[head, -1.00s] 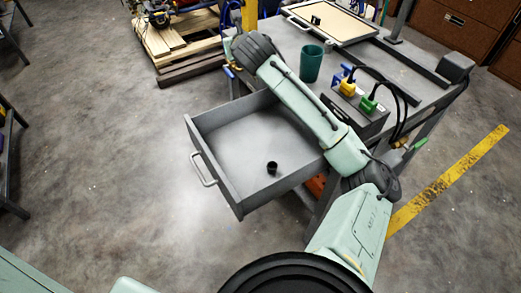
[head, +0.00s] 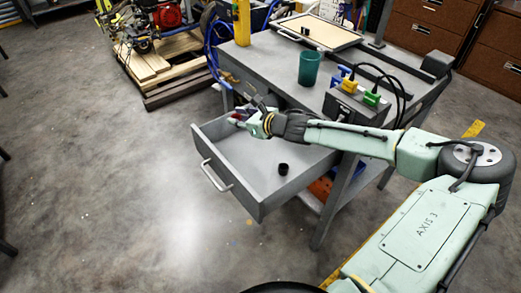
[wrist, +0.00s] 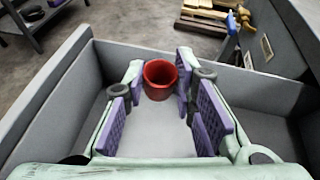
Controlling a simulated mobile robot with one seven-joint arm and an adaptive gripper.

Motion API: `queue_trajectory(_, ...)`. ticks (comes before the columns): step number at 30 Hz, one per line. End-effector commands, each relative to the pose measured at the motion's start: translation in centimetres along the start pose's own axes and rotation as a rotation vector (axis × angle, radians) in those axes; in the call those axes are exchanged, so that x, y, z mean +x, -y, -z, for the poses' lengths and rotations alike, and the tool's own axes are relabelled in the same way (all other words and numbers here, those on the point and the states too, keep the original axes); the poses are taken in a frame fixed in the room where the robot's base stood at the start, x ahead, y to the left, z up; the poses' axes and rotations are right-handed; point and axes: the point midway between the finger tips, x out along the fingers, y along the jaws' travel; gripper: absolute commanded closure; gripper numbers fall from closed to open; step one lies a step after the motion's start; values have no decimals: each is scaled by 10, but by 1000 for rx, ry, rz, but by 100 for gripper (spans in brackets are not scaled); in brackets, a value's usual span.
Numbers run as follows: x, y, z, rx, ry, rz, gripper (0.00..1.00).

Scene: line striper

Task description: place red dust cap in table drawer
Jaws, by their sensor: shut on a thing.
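The red dust cap (wrist: 160,80) shows in the wrist view as a hollow red cup between the purple-padded fingers of my gripper (wrist: 160,72). My gripper is shut on it and holds it over the open table drawer (head: 226,172). In the head view my gripper (head: 240,119) is above the far left part of the drawer, with only a small bit of red showing. The grey drawer floor (wrist: 155,138) shows below the fingers in the wrist view. A black cap (head: 283,169) stands in the drawer near its front right corner.
The grey table (head: 262,68) bears a green cup (head: 309,68), a connector box (head: 352,103) with cables, and a framed board (head: 322,30). A wooden pallet (head: 165,75) lies on the floor behind left. The drawer's left floor area looks clear.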

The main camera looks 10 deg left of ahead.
Motion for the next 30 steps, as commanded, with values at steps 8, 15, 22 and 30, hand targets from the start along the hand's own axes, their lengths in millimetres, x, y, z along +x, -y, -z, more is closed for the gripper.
queue_trajectory(8, 17, -4, 40, 3, 0, -1, 86)
queue_trajectory(15, 28, -7, 68, 5, -1, -1, 86)
queue_trajectory(22, 35, -8, 83, -1, 0, 0, 86)
queue_trajectory(30, 36, -8, 87, -1, 0, 0, 86)
